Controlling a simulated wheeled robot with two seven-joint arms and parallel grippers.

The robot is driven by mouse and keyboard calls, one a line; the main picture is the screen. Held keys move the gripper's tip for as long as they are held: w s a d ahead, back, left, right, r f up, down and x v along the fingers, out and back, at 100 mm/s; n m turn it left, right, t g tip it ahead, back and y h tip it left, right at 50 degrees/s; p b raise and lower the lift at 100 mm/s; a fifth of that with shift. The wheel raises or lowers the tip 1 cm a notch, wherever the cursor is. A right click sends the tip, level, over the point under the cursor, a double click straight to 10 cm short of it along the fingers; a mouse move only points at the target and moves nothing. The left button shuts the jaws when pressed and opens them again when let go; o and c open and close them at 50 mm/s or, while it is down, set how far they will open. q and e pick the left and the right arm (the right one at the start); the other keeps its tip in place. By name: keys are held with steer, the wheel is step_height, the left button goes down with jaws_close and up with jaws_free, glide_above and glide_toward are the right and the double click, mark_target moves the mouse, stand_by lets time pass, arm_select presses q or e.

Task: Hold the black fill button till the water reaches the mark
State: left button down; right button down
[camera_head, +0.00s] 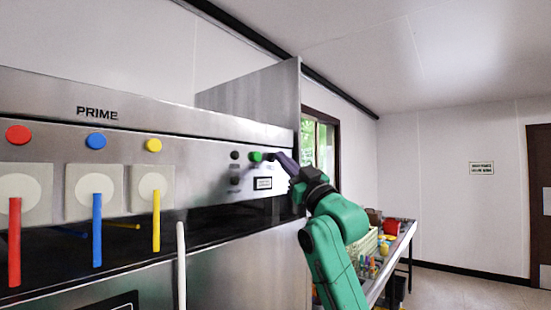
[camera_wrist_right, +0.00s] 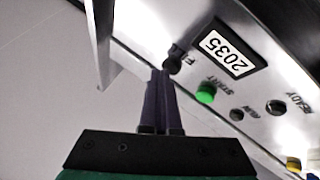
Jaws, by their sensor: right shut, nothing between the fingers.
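The black fill button (camera_wrist_right: 173,66) shows in the right wrist view beside a partly hidden label starting with F and below the display reading 2035 (camera_wrist_right: 225,53). My right gripper (camera_wrist_right: 163,73) is shut and empty, with its dark purple fingertips right at the button. I cannot tell whether they press it. In the head view my right gripper (camera_head: 277,158) reaches the panel just right of the green button (camera_head: 255,157) and hides most of the black one. The water and its mark do not show. My left gripper is not in view.
The green START button (camera_wrist_right: 206,92) is close to the fingers, with a dark READY lamp (camera_wrist_right: 275,107) farther along. The steel machine front (camera_head: 222,165) has red, blue and yellow levers at the left. A side table (camera_head: 398,250) with containers stands beyond my right arm.

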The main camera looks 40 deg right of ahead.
steer(key=shift+f, duration=0.1)
steer(key=shift+s+d+b, duration=0.25)
steer(key=shift+s+b, duration=0.2)
steer(key=shift+s, duration=0.3)
steer(key=s+b, duration=0.1)
steer(key=s, duration=0.1)
steer(key=s+d+b, duration=0.1)
steer(key=s, duration=0.1)
steer(key=shift+s+d, duration=0.2)
steer(key=shift+s, duration=0.2)
